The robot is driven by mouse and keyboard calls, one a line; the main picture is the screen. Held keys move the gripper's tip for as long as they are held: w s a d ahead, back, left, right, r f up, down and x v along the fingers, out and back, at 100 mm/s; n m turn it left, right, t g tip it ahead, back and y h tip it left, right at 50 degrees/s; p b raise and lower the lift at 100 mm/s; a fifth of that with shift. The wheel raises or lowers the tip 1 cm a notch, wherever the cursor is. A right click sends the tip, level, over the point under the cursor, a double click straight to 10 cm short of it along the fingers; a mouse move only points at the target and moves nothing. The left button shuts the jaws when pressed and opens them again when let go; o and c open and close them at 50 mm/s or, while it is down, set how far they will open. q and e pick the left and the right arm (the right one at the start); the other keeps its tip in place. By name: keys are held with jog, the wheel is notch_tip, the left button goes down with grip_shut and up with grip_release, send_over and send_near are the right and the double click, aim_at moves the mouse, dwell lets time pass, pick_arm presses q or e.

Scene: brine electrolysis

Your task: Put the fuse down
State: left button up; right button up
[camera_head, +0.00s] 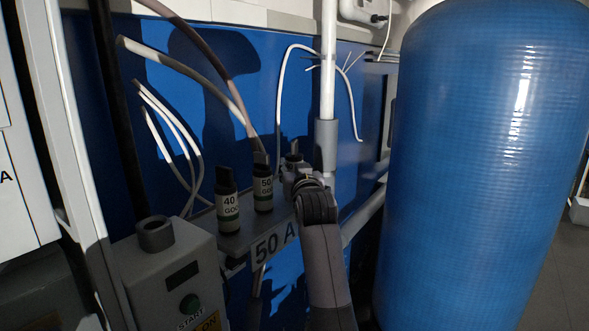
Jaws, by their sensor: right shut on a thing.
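My right gripper (291,174) is at the grey shelf marked "50 A" (272,247), at its right end. It is shut on a fuse (293,157), of which only the dark top shows above the fingers. The gripper hides the fuse's lower part, so I cannot tell whether it touches the shelf. A fuse labelled "50" (263,190) stands upright just left of the gripper. A fuse labelled "40" (227,205) stands further left on the shelf. My left gripper is not in view.
A large blue tank (480,150) fills the right side. A grey control box (172,270) with a green START button stands at left front. Loose white cables (180,130) and a vertical white pipe (328,70) are behind the shelf, before a blue wall panel.

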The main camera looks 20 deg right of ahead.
jog(key=o, duration=1.3)
jog(key=shift+r, duration=0.1)
jog(key=shift+s+a+b, duration=0.1)
jog(key=shift+s+b, duration=0.2)
jog(key=shift+s, duration=0.3)
jog(key=shift+s+a+b, duration=0.2)
jog(key=shift+s+b, duration=0.3)
jog(key=shift+s, duration=1.3)
jog(key=shift+s+a+b, duration=0.25)
jog(key=shift+s+b, duration=0.25)
jog(key=shift+s, duration=1.25)
jog(key=shift+s+a+b, duration=0.2)
jog(key=shift+s+b, duration=0.3)
jog(key=shift+s, duration=1.3)
jog(key=shift+d, duration=0.1)
